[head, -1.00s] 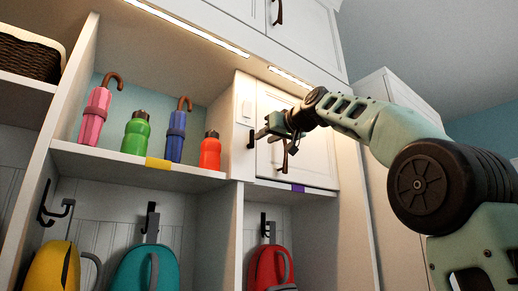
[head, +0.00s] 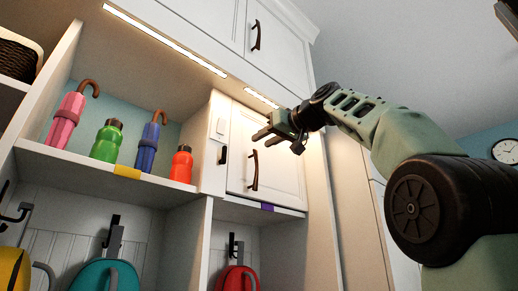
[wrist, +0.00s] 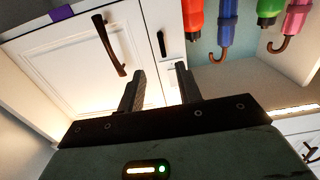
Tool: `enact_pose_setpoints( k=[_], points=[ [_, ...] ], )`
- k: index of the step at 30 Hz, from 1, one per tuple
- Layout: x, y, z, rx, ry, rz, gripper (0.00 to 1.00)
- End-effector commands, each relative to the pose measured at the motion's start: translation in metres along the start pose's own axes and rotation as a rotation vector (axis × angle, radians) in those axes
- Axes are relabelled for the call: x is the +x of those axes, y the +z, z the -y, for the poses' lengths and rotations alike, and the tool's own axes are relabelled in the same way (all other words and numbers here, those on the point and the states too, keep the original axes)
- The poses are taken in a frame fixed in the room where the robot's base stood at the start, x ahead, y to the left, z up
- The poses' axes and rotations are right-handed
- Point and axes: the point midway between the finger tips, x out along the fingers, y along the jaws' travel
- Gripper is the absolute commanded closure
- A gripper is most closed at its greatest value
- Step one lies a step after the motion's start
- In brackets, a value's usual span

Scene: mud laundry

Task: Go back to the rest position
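My gripper (head: 278,136) is raised in front of the upper part of a small white cabinet door (head: 276,178) in the head view. In the wrist view my gripper (wrist: 160,85) shows two dark fingers spread apart with nothing between them. The door's dark curved handle (head: 254,170) is below the gripper in the head view, and the handle also shows in the wrist view (wrist: 109,45), apart from the fingers. The door looks closed.
A shelf (head: 70,155) to the left holds a pink umbrella (head: 67,118), a green bottle (head: 106,142), a blue umbrella (head: 148,146) and a red bottle (head: 181,164). Bags hang below. Upper cabinets (head: 280,40) stand above. Open room lies to the right.

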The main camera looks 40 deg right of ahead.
Motion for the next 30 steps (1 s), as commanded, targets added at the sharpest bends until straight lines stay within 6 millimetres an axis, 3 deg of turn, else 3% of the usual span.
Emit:
enact_pose_setpoints(
  k=[9,11,14,17,22,26,30],
  points=[
    [0.0,0.0,0.0,0.0,0.0,0.0,0.65],
    [0.006,0.006,0.002,0.012,-0.009,0.015,0.65],
    [0.028,0.032,0.011,0.052,-0.042,0.074,0.65],
    [0.061,0.078,0.032,0.11,-0.096,0.178,0.65],
    [0.105,0.177,0.092,0.179,-0.19,0.396,0.65],
    [0.116,0.255,0.146,0.192,-0.255,0.562,0.65],
    [0.106,0.339,0.205,0.17,-0.318,0.739,0.65]
  ],
)
